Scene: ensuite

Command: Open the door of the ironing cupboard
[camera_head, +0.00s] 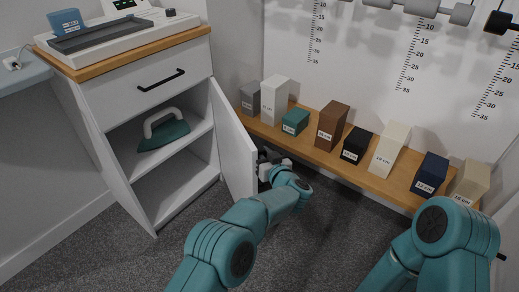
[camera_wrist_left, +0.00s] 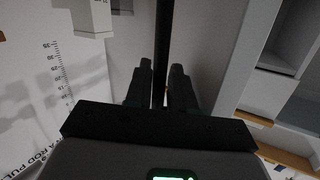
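The ironing cupboard (camera_head: 95,105) is white with a wooden top and stands at the left in the head view. Its door (camera_head: 232,145) stands open, swung out to the right, showing two shelf spaces. My left gripper (camera_head: 268,162) is at the door's outer side near its free edge, partly hidden in the head view. In the left wrist view its two dark fingers (camera_wrist_left: 161,85) lie either side of a black upright bar (camera_wrist_left: 163,40), which looks like the door handle. Whether they press on it I cannot tell. My right gripper is out of view.
A teal iron (camera_head: 163,132) sits on the upper shelf. A drawer (camera_head: 150,85) above is shut. A low wooden bench (camera_head: 315,150) with several blocks runs along the wall, close to my left gripper. Grey carpet (camera_head: 130,262) is clear in front of the cupboard.

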